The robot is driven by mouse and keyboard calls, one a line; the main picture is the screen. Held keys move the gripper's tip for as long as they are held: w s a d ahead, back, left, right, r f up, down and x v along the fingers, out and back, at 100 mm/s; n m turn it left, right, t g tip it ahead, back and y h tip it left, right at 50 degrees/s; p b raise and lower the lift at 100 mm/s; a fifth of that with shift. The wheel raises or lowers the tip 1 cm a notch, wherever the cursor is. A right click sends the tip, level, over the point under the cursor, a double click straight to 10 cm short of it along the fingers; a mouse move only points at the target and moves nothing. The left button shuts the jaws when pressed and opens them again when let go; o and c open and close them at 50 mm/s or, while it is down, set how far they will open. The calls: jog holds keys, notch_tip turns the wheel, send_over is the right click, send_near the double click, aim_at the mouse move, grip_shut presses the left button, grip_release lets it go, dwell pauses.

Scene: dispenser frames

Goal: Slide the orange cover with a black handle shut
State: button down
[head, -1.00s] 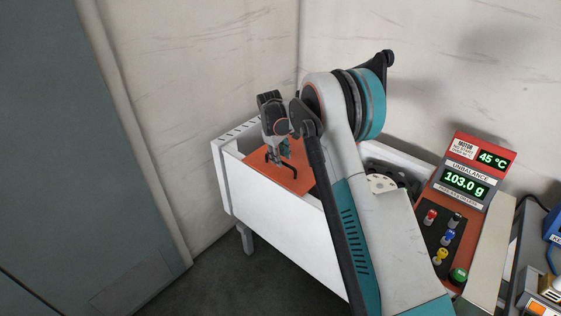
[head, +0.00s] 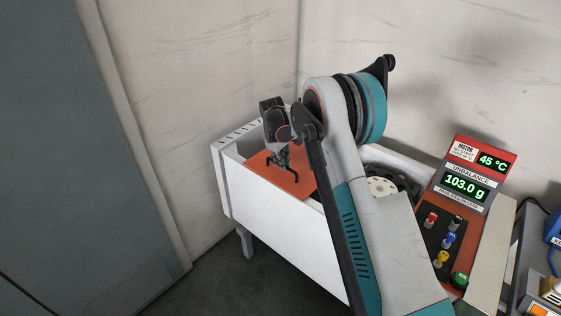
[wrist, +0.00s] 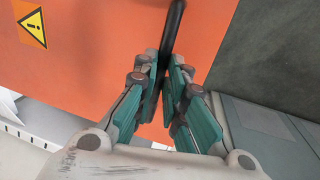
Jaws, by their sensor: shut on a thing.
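The orange cover (head: 292,187) lies flat in the top of a long white housing (head: 270,222). It also fills much of the wrist view (wrist: 95,60), with a yellow warning label. Its black handle (head: 295,174) stands up from the cover. In the wrist view the handle (wrist: 174,25) is a dark bar running down between the fingers. My gripper (head: 284,160) is above the cover, with its fingers (wrist: 168,95) closed around the handle. Part of the handle is hidden by the fingers, and my arm hides the right part of the cover.
A control panel (head: 460,185) with displays, coloured knobs and a green button stands at the right. A round perforated part (head: 381,187) shows inside the housing beside my arm. Walls close off the back, and a grey door-like panel (head: 80,160) is at the left.

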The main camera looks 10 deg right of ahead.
jog(key=s+d, duration=0.9)
jog(key=s, duration=0.4)
jog(key=s+d+b, duration=0.1)
jog(key=s+d, duration=0.9)
jog(key=s, duration=0.3)
jog(key=shift+s, duration=0.2)
jog(key=c, duration=1.7)
grip_release()
jog(key=shift+s+d, duration=0.15)
jog(key=shift+d, duration=0.05)
jog(key=shift+o, duration=0.2)
jog(key=shift+a, duration=0.1)
notch_tip(320, 180, up, 12)
jog(key=s+a, duration=0.1)
jog(key=a, duration=0.1)
jog(key=shift+s+f, duration=0.1)
